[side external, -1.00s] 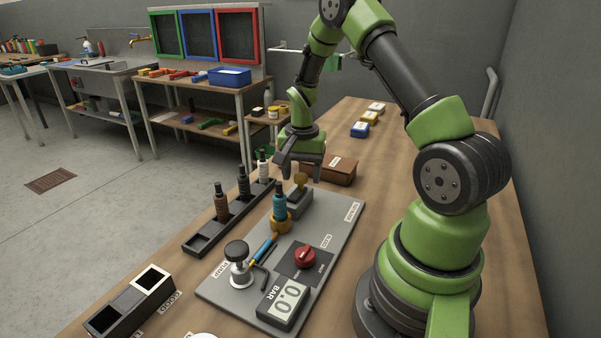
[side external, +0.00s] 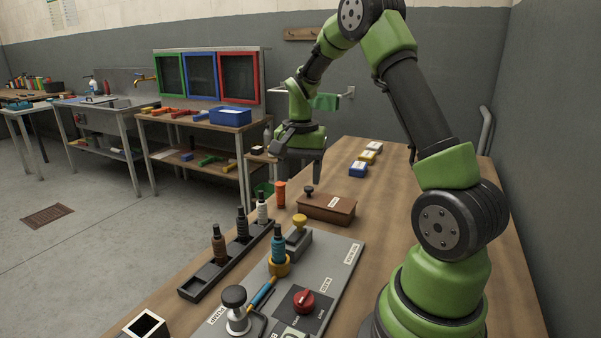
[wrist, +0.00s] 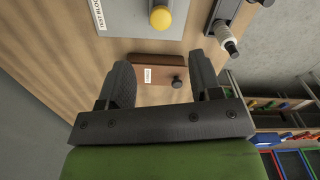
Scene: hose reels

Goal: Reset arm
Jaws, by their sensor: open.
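My gripper (side external: 296,164) is raised above the far part of the wooden bench, clear of the parts on it. In the wrist view its two dark fingers (wrist: 163,76) are spread apart with nothing between them. The grey test panel (side external: 338,268) lies on the bench in front. A blue-bodied fitting (side external: 278,246) stands upright in an orange ring (side external: 279,267) on it. A yellow knob (side external: 300,220) tops the grey block behind it and also shows in the wrist view (wrist: 161,19).
A dark rack (side external: 212,273) holds brown, black and white fittings. A brown lidded box (side external: 327,208) and an orange cylinder (side external: 281,194) stand behind the panel. Small blue, yellow and white boxes (side external: 370,157) sit farther back. A pump (side external: 235,306) and red dial (side external: 304,299) are near. The bench's right side looks clear.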

